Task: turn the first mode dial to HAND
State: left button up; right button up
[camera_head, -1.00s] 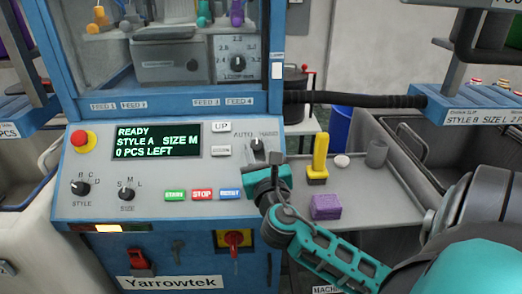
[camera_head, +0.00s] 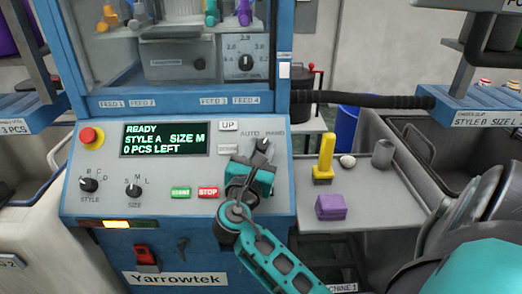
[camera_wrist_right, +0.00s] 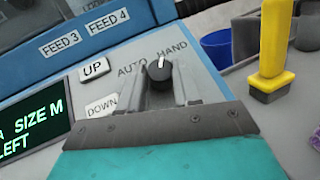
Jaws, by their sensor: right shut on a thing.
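The mode dial (camera_wrist_right: 158,72) is a black knob with a white pointer mark, below the printed words AUTO and HAND on the control panel. In the right wrist view its mark points up and slightly right, between the two words and leaning toward HAND. My right gripper (camera_wrist_right: 160,88) is shut on the dial, one finger on each side. In the head view my right gripper (camera_head: 258,155) comes in from the lower right and hides part of the dial and the panel below. My left gripper is in no view.
UP (camera_wrist_right: 95,68) and DOWN (camera_wrist_right: 101,106) buttons sit just left of the dial. The display (camera_head: 165,139) reads READY, STYLE A, SIZE M, 0 PCS LEFT. A side tray (camera_head: 375,200) holds a yellow-handled tool (camera_head: 324,160) and a purple block (camera_head: 331,206).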

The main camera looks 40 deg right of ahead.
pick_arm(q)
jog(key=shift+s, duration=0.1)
pick_arm(e)
jog(key=o, duration=1.1)
jog(key=shift+c, duration=0.2)
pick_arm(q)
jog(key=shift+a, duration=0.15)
